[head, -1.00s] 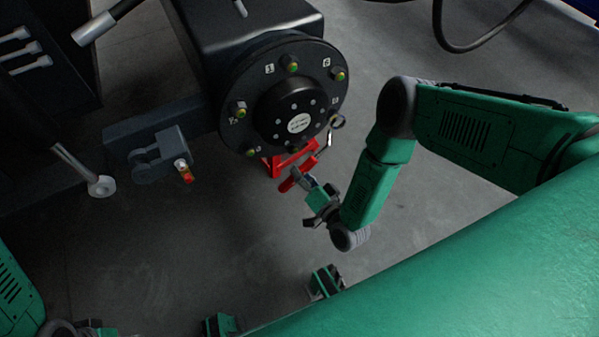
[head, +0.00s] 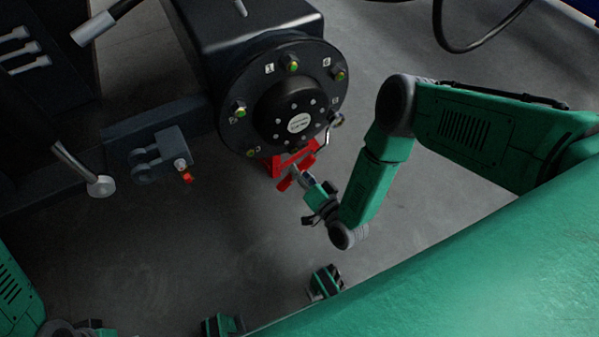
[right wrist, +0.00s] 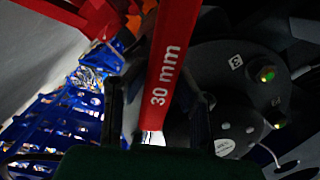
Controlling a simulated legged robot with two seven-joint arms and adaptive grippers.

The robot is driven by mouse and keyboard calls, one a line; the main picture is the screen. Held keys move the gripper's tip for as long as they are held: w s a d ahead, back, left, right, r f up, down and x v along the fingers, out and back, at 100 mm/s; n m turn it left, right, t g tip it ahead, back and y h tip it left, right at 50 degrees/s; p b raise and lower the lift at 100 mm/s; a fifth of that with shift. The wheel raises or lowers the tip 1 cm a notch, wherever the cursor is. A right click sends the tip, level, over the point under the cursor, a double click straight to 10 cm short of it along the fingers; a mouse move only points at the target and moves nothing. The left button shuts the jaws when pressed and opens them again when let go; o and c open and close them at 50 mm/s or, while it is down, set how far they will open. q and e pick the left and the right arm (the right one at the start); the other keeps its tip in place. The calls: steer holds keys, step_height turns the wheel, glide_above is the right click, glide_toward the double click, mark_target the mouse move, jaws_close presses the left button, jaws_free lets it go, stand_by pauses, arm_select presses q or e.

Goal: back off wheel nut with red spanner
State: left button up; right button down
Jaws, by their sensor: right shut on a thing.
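The red spanner (right wrist: 166,70), marked "30 mm", runs between the fingers of my right gripper (right wrist: 158,115). In the head view my right gripper (head: 302,180) is below the wheel hub, shut on the spanner's red handle (head: 285,184). The black round hub (head: 240,80) carries several nuts with green and yellow centres, among them a top nut (head: 292,65) and a lower-right nut (head: 336,119). A thin silver piece runs near the lower-right rim; whether it is the spanner's end, or touches a nut, I cannot tell.
A dark bracket (head: 158,155) with a red-tipped pin projects at left. A blue lattice crate (right wrist: 60,115) shows in the right wrist view. Grey floor lies open below the hub.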

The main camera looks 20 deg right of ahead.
steer(key=shift+w+a+b, duration=0.1)
steer(key=shift+w+b, duration=0.4)
steer(key=shift+w, duration=0.85)
steer(key=shift+d+f+n+b, duration=0.3)
steer(key=shift+d+f+n, duration=0.8)
steer(key=shift+d+f, duration=0.1)
steer(key=shift+d+f+n+h, duration=0.2)
steer(key=shift+d+f+n, duration=0.3)
steer(key=shift+d, duration=0.2)
steer(key=shift+d+f+n+h, duration=0.2)
steer(key=shift+d+f+n, duration=0.25)
steer(key=shift+d, duration=0.25)
